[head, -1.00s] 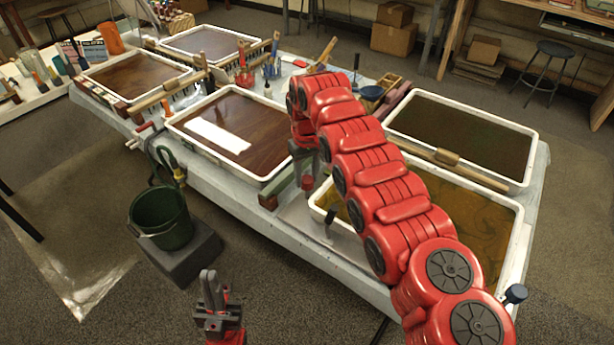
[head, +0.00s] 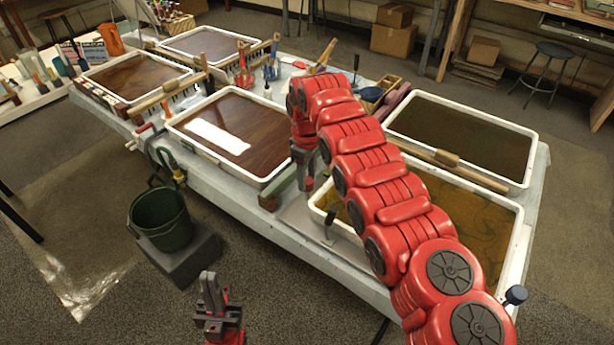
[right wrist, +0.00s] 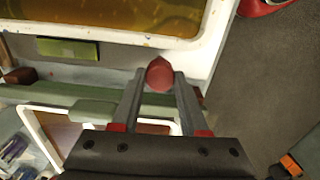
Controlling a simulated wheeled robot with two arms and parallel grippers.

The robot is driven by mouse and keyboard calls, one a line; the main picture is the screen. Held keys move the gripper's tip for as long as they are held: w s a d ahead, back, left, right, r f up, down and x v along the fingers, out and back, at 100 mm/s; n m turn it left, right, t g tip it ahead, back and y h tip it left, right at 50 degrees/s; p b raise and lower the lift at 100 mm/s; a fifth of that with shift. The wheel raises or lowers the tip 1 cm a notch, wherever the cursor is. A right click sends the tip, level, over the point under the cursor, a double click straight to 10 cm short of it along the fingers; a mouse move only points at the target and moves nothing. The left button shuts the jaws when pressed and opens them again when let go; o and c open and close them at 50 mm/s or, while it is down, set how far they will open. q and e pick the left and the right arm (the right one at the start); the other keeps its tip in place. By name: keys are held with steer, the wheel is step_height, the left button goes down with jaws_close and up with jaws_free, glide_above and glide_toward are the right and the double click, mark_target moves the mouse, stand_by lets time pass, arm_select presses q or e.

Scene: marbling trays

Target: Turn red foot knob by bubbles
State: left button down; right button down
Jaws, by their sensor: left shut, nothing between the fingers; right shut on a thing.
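The red round knob (right wrist: 159,74) shows in the right wrist view, at the end of a green bar (right wrist: 155,104) beside a white-rimmed tray of amber liquid (right wrist: 207,50). My right gripper (right wrist: 159,82) is shut on this knob, one finger on each side. My left gripper (head: 212,292) is shut and empty, low in front of the table, apart from everything.
A dark green bucket (head: 160,220) stands on a grey block (head: 178,265) left of the table. More trays, combs and brushes fill the tabletop. A wooden rake (head: 448,158) lies between the right trays.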

mark_target(307, 181)
steer(key=shift+w+r, duration=0.1)
steer(key=shift+r, duration=0.05)
steer(key=shift+c, duration=2.1)
jaws_free()
step_height(307, 181, up, 6)
steer(key=shift+a+f+p, duration=0.1)
steer(key=shift+a+p, duration=0.05)
steer(key=shift+p, duration=0.15)
step_height(307, 181, up, 11)
steer(key=p, duration=1.1)
steer(key=shift+r, duration=0.2)
steer(key=shift+f, duration=0.1)
